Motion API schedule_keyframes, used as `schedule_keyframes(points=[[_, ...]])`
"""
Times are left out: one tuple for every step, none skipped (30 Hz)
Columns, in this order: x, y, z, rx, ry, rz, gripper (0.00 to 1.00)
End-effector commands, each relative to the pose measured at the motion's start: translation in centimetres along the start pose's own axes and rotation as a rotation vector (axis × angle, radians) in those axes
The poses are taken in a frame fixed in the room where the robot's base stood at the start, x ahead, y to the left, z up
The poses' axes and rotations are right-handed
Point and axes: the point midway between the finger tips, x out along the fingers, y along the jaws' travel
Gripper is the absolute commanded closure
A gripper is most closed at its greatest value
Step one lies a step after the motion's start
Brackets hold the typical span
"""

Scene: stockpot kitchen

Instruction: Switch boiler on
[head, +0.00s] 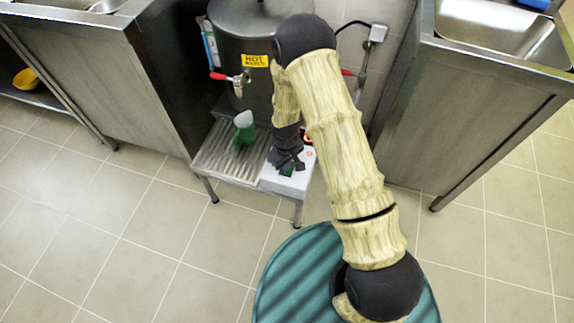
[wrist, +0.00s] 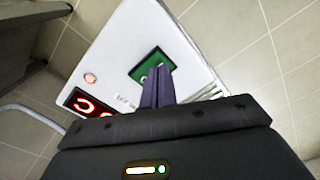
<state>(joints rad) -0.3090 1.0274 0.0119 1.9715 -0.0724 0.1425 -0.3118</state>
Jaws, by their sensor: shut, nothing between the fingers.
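The boiler (head: 225,42) is a large grey metal drum with a yellow hot-water label and a red-handled tap. Its white control box (head: 270,181) stands at the right of the slatted drip stand. In the wrist view the box (wrist: 122,42) carries a green switch (wrist: 143,70), a glowing orange-red lamp (wrist: 90,78) and a lit red display (wrist: 85,101), partly hidden by my gripper. My gripper (wrist: 158,78) is shut and empty, its fingertips over the green switch. I cannot tell whether they touch it. In the head view my gripper (head: 287,168) is above the box.
A green and white object (head: 244,130) stands on the drip stand (head: 218,160) left of the box. Steel counters flank the stand; the right one has a sink (head: 500,28). A yellow bowl (head: 26,79) lies on the left shelf. The tiled floor in front is clear.

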Motion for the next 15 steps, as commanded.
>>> schedule_keyframes(points=[[-0.7, 0.0, 0.0, 0.000, 0.000, 0.000, 1.00], [-0.9, 0.0, 0.0, 0.000, 0.000, 0.000, 1.00], [-1.1, 0.0, 0.0, 0.000, 0.000, 0.000, 1.00], [-1.3, 0.0, 0.0, 0.000, 0.000, 0.000, 1.00], [-1.5, 0.0, 0.0, 0.000, 0.000, 0.000, 1.00], [-1.8, 0.0, 0.0, 0.000, 0.000, 0.000, 1.00], [-2.0, 0.0, 0.0, 0.000, 0.000, 0.000, 1.00], [-2.2, 0.0, 0.0, 0.000, 0.000, 0.000, 1.00], [-2.4, 0.0, 0.0, 0.000, 0.000, 0.000, 1.00], [-2.6, 0.0, 0.0, 0.000, 0.000, 0.000, 1.00], [-2.8, 0.0, 0.0, 0.000, 0.000, 0.000, 1.00], [-3.0, 0.0, 0.0, 0.000, 0.000, 0.000, 1.00], [-3.2, 0.0, 0.0, 0.000, 0.000, 0.000, 1.00], [-3.4, 0.0, 0.0, 0.000, 0.000, 0.000, 1.00], [-3.7, 0.0, 0.0, 0.000, 0.000, 0.000, 1.00]])
